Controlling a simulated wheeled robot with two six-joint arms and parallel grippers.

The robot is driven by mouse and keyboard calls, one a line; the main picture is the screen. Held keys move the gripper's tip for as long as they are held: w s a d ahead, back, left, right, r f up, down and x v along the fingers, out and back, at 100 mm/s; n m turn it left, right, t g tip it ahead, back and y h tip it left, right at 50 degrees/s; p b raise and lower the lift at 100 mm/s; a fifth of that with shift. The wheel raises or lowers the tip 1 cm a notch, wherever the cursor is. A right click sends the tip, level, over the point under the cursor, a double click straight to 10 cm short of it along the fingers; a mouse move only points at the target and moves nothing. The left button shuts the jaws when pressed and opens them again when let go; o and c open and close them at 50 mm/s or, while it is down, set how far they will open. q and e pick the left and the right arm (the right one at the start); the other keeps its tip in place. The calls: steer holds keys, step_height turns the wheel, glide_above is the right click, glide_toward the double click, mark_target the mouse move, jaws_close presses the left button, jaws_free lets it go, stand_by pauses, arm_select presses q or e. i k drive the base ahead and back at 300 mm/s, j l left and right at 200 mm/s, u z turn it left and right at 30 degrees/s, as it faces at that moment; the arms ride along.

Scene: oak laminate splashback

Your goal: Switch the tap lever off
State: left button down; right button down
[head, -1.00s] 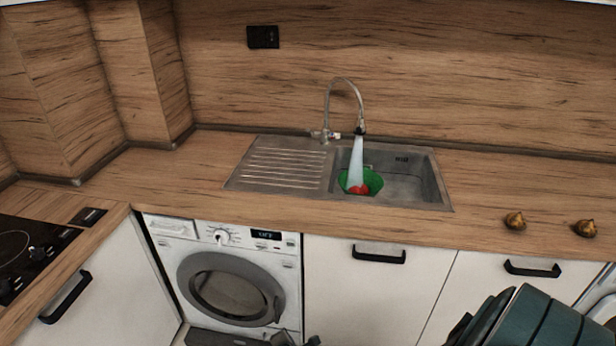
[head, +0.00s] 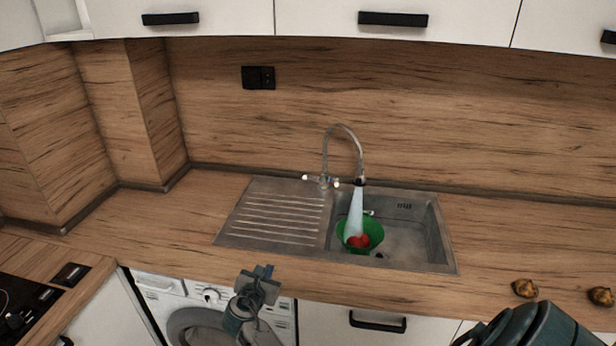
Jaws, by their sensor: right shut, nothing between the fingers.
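The tap (head: 325,160) stands behind the sink, with a tall curved metal spout. Its lever (head: 333,183) is a small light piece at the tap's base; its exact angle is too small to tell. A pale stream of water (head: 355,212) runs from the spout into a green bowl (head: 374,232) in the sink basin. A red round item (head: 358,241) lies in the bowl.
The metal sink (head: 448,245) has a ribbed drainboard (head: 275,215) on its left. Two brown-gold items (head: 525,288) (head: 601,296) lie on the counter at the right. A black hob (head: 30,300) is at the lower left. White cabinets hang above.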

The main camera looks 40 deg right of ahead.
mark_target(312, 177)
steer(key=i+l, duration=0.2)
steer(key=l, duration=0.2)
steer(key=i+l, duration=0.25)
steer(key=l, duration=0.15)
steer(key=i+l, duration=0.2)
steer(key=l, duration=0.2)
